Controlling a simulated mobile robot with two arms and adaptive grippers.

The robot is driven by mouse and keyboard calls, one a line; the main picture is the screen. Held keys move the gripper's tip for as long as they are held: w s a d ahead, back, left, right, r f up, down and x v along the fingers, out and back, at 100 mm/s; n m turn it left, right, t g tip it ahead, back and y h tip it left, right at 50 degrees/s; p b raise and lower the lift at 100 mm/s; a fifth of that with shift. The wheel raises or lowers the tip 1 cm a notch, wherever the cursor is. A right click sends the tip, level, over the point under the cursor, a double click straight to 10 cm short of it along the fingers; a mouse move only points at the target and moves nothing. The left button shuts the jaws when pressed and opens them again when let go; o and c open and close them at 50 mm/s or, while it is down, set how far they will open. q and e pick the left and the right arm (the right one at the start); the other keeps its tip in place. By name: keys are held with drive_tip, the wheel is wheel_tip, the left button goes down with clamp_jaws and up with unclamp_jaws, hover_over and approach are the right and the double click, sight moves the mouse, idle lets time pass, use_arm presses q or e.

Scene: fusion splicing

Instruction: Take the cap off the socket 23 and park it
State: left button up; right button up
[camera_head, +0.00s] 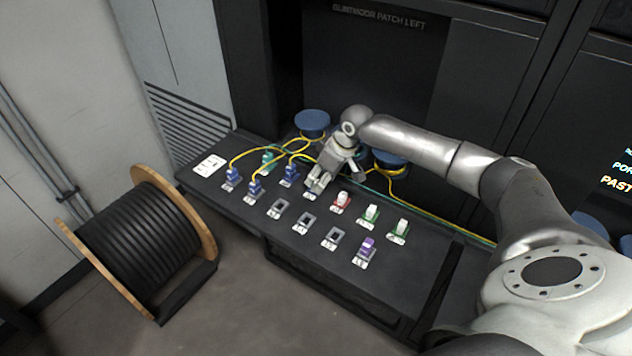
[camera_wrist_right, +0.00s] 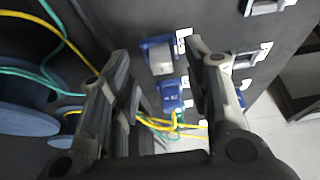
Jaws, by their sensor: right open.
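My right gripper (camera_head: 318,184) is over the back row of sockets on the dark bench, between a blue plugged socket (camera_head: 290,175) and a red socket with a white cap (camera_head: 341,201). In the right wrist view its two fingers (camera_wrist_right: 158,52) are open, one on each side of a blue socket with a pale cap (camera_wrist_right: 161,62). Contact with the cap cannot be made out. The socket numbers are too small to read, so I cannot tell which is 23. My left gripper is not in view.
Yellow cables run from blue plugs (camera_head: 255,188) to blue spools (camera_head: 312,122) behind. Two green sockets with white caps (camera_head: 370,215) (camera_head: 399,230) stand to the right. A cable drum (camera_head: 150,235) stands left.

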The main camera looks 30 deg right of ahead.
drive_tip(key=shift+x, duration=0.9)
drive_tip(key=shift+w+a+f, duration=0.1)
drive_tip(key=shift+c, duration=1)
drive_tip(key=c, duration=0.5)
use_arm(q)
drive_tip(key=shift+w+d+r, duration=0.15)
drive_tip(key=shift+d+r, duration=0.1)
use_arm(e)
drive_tip(key=shift+c, duration=0.4)
